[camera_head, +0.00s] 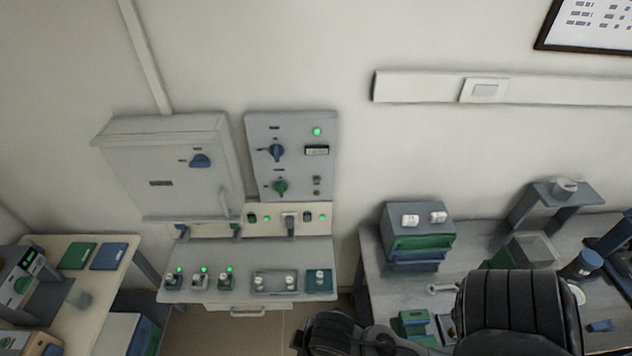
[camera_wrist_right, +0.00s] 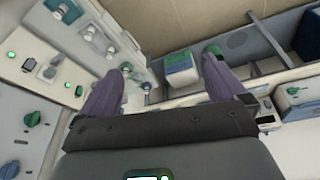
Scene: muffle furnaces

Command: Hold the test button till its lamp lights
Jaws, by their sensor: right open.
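A grey wall panel (camera_head: 296,128) carries a blue knob (camera_head: 276,152), a green knob (camera_head: 280,187), a small display (camera_head: 317,150) and a lit green lamp (camera_head: 317,131). Two small round fittings (camera_head: 317,180) sit at its lower right, with no glow visible. The labels are too small to read, so I cannot tell which is the test button or its lamp. My right gripper (camera_wrist_right: 160,66) is open and empty in the right wrist view, its fingers apart beside the bench controls. My left gripper is not in view.
A grey cabinet (camera_head: 168,165) hangs left of the panel. Below, a bench (camera_head: 239,257) holds several small devices, some with lit green lamps. A grey box with a green drawer (camera_head: 418,237) stands on the right bench. My right arm occupies the lower right.

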